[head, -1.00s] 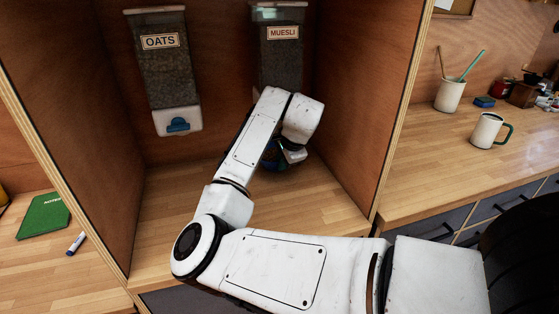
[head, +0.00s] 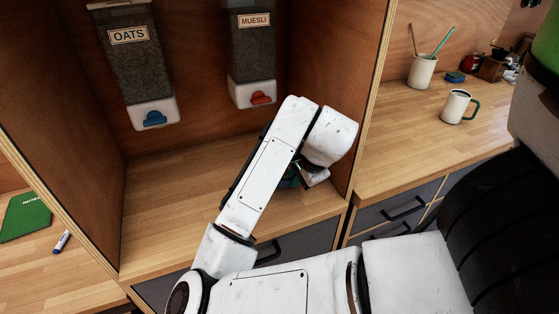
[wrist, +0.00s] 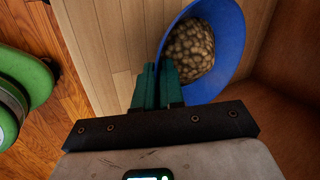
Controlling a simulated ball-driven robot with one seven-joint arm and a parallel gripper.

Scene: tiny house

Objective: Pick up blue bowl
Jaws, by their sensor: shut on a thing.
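The blue bowl (wrist: 232,52) shows in the wrist view, with muesli-like brown pieces (wrist: 190,48) inside it. My gripper (wrist: 160,75) has its green fingers together on the bowl's near left rim. In the head view a small part of the bowl (head: 288,181) shows behind my arm, low in the wooden cubby near its right wall. Most of the bowl and the fingers are hidden there by my wrist. I cannot tell whether the bowl touches the counter.
An oats dispenser (head: 133,60) and a muesli dispenser (head: 252,55) hang on the cubby's back wall. The cubby's right wall (head: 335,75) is close to my wrist. The cubby floor (head: 170,200) is clear on the left. A mug (head: 455,106) stands on the right counter.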

